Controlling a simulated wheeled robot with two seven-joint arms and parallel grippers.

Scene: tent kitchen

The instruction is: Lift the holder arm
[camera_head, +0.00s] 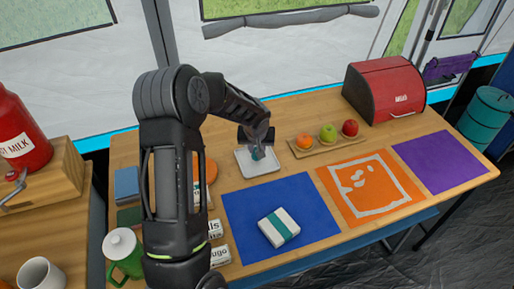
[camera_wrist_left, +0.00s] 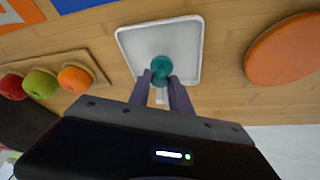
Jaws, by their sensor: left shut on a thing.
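The holder is a white square tray (camera_head: 271,168) on the wooden table, and it also shows in the wrist view (camera_wrist_left: 133,46). A short pale bar shows under the knob, between my fingers; the rest of the holder arm is hidden. My left gripper (camera_head: 257,147) reaches down over the tray. Its purple fingers (camera_wrist_left: 162,84) are shut on the knob. I cannot tell whether the arm is raised off the tray. My right gripper is not in view.
A wooden fruit tray (camera_head: 313,151) with an orange and two apples stands right of the holder. An orange disc (camera_wrist_left: 290,50) lies on its other side. A white packet with a teal band (camera_head: 279,227) lies on the blue mat (camera_head: 245,205). A red bread box (camera_head: 385,90) stands behind.

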